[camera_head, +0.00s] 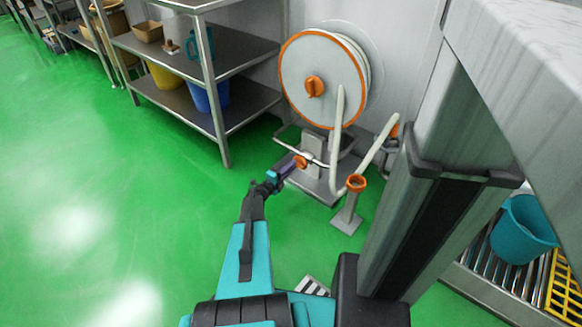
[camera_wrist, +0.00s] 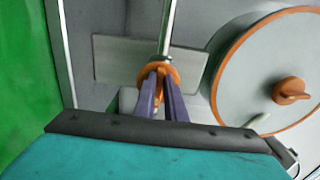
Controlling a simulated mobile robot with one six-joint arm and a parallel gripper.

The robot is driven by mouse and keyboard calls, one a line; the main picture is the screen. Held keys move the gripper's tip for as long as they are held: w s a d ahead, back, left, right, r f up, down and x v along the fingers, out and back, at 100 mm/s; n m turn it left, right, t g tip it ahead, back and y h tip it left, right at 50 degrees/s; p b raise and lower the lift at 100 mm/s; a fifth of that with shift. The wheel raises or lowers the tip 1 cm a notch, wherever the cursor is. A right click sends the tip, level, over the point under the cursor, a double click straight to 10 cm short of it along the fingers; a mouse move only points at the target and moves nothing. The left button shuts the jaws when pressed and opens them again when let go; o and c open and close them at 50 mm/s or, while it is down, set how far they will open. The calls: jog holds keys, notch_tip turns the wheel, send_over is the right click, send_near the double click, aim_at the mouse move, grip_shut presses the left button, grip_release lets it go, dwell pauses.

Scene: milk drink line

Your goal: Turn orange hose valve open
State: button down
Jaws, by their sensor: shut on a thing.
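The orange hose valve (camera_head: 300,162) sits on a metal pipe low on the wall, below the hose reel (camera_head: 325,80). It also shows in the wrist view (camera_wrist: 161,68), at the tips of my gripper. My gripper (camera_head: 288,168) reaches it from the left, with its purple fingers (camera_wrist: 162,92) close together around part of the orange valve. The fingers are shut on the valve. They hide part of its handle, so I cannot tell how far it is turned.
The reel, with an orange rim and knob, is just above. A white hose (camera_head: 338,140) hangs down right of the valve, near an orange-topped stand (camera_head: 355,184). A metal shelf (camera_head: 185,55) with bins stands left. Green floor (camera_head: 120,190) is clear at left.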

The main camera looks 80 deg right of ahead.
jog(key=c, duration=1.8)
grip_release()
jog(key=shift+a, duration=0.1)
jog(key=p+v, duration=0.3)
jog(key=v, duration=1)
jog(key=shift+w+a, duration=0.15)
jog(key=shift+a, duration=0.1)
